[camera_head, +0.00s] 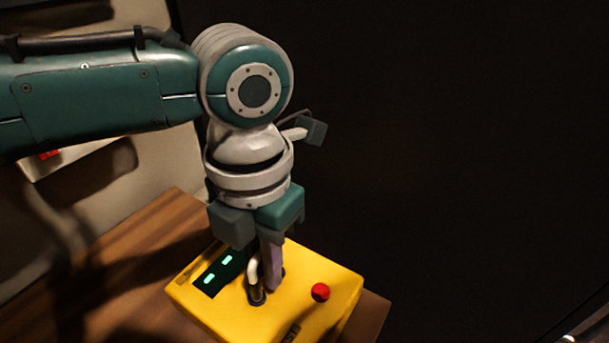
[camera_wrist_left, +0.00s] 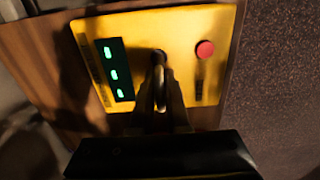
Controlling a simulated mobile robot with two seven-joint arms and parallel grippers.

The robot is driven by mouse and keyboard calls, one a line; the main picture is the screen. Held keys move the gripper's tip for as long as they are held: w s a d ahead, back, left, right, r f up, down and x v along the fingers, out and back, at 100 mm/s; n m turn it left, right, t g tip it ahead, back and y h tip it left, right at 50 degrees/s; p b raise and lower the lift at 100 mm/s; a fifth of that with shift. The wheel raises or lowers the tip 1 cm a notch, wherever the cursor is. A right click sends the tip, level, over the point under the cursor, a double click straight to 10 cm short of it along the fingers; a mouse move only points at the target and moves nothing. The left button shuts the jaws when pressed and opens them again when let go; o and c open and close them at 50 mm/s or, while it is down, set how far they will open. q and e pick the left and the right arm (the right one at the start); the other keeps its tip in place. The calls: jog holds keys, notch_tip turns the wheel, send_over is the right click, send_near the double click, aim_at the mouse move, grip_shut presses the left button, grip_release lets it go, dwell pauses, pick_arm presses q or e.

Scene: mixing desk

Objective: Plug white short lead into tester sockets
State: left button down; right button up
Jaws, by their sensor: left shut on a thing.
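The yellow tester (camera_head: 215,315) sits on a wooden surface, with a red button (camera_head: 320,292) and a dark panel showing green lights (camera_head: 217,272). My left gripper (camera_head: 272,280) points straight down over the middle of the tester, its fingers close above the top. It is shut on the white short lead (camera_head: 254,272), which bends down to a dark plug end (camera_head: 257,296) at the tester's top. The fingers hide the lead's other end. In the left wrist view the lead (camera_wrist_left: 161,92) shows edge-on between the fingers. I cannot tell whether either plug is seated in a socket.
The wooden surface (camera_head: 140,265) is clear to the left of the tester, and the tester stands near its right edge. Beyond that edge is dark floor (camera_wrist_left: 275,90). A pale panel with a red part (camera_head: 48,154) is partly behind my left arm.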

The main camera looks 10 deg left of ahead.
pick_arm(q)
jog(key=c, duration=0.8)
grip_release()
notch_tip(320, 180, up, 10)
jog(key=shift+f+p, duration=0.1)
jog(key=shift+p, duration=0.3)
